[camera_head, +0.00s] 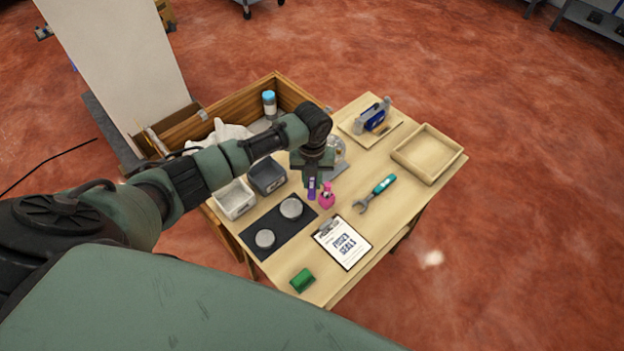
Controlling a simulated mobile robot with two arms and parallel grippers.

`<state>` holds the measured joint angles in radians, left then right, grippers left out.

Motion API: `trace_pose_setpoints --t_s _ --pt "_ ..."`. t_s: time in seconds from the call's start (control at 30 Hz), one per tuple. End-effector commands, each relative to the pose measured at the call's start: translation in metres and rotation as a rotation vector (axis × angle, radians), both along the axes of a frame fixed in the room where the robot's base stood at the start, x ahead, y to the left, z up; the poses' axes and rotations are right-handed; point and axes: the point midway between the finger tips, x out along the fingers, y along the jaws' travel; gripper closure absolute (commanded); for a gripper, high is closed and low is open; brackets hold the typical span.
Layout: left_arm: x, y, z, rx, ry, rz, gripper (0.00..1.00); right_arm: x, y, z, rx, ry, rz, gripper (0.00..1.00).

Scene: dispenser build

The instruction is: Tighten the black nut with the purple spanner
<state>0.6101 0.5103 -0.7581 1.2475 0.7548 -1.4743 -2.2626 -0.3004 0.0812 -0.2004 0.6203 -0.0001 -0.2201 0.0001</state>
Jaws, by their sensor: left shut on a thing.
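My left gripper (311,176) hangs over the middle of the table, pointing down. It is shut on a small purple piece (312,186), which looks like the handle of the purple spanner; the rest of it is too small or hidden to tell. A spanner with a teal handle (381,186) lies on the table to the right, its grey open jaw toward the front left. I cannot make out the black nut. A clear and grey device (336,150) stands just behind my gripper and is partly hidden by it. My right gripper is not in view.
Around are a dark mat (279,226) with two grey discs, a clipboard (343,242), a green block (302,280), a shallow wooden tray (455,154), two small bins and a blue device (375,117). The right front table is clear.

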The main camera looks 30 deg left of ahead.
Motion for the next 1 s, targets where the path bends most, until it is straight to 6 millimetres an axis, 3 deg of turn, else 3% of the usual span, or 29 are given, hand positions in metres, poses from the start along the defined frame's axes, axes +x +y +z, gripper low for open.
trace_pose_setpoints --t_s 0.37,1.0 --pt "0.0 0.002 0.001 0.0 -0.001 -0.017 1.0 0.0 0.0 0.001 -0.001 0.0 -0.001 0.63" --pt "-0.008 0.023 0.0 0.0 -0.001 -0.2 1.0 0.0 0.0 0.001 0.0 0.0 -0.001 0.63"
